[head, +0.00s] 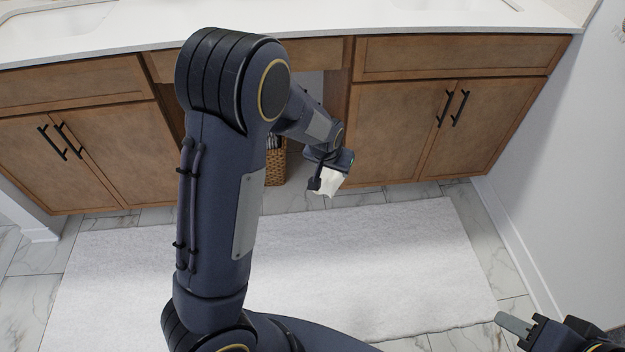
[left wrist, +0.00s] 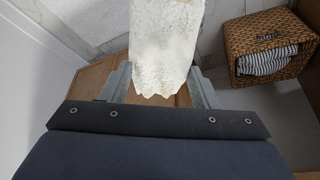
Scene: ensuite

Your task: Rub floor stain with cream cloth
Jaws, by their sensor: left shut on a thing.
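The cream cloth (head: 327,182) hangs from my left gripper (head: 327,168), in front of the vanity and above the far edge of the white rug. In the left wrist view the cloth (left wrist: 165,45) lies between the two fingers of the left gripper (left wrist: 163,85), which are shut on it. My right gripper (head: 515,325) is at the lower right of the head view, over the floor beside the rug; only part of it shows, and its opening cannot be made out. No floor stain can be made out in either view.
A white rug (head: 370,265) covers much of the marble-tiled floor. Wooden vanity cabinets (head: 430,120) with a white counter (head: 400,18) stand behind. A wicker basket (left wrist: 237,40) with striped towels sits under the vanity. A wall (head: 560,170) bounds the right.

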